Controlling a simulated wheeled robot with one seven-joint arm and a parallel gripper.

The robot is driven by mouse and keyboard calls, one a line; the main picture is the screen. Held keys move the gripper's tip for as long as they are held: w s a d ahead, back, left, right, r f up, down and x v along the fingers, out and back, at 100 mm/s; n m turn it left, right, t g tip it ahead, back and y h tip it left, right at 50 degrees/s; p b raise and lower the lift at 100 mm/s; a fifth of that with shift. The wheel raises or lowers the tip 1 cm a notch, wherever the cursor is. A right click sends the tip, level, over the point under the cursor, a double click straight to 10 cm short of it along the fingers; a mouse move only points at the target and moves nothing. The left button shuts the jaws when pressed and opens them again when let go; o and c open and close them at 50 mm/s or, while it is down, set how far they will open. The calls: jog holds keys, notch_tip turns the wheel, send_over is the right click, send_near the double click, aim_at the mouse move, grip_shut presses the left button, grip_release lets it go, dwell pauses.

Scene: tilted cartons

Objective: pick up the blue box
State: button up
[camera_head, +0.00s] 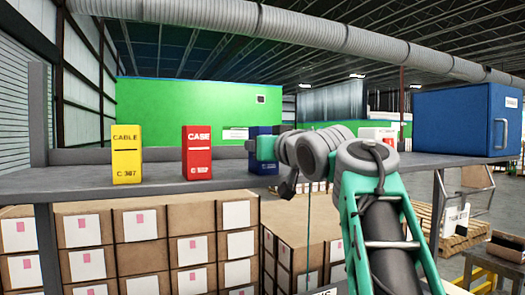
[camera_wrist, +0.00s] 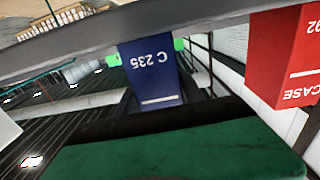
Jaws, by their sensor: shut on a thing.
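The blue box (camera_head: 262,168) is upright at the shelf, right of the red box, and partly hidden behind my gripper (camera_head: 258,147) in the head view. In the upside-down wrist view, the blue box (camera_wrist: 155,80) shows its face marked C 235.
A red CASE box (camera_head: 197,155) and a yellow CABLE box (camera_head: 126,155) stand to the left on the shelf. A white-and-red box (camera_head: 378,134) is behind my arm. A large blue case (camera_head: 455,120) stands at the right. Stacked cartons (camera_head: 140,240) are below.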

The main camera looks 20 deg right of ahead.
grip_shut()
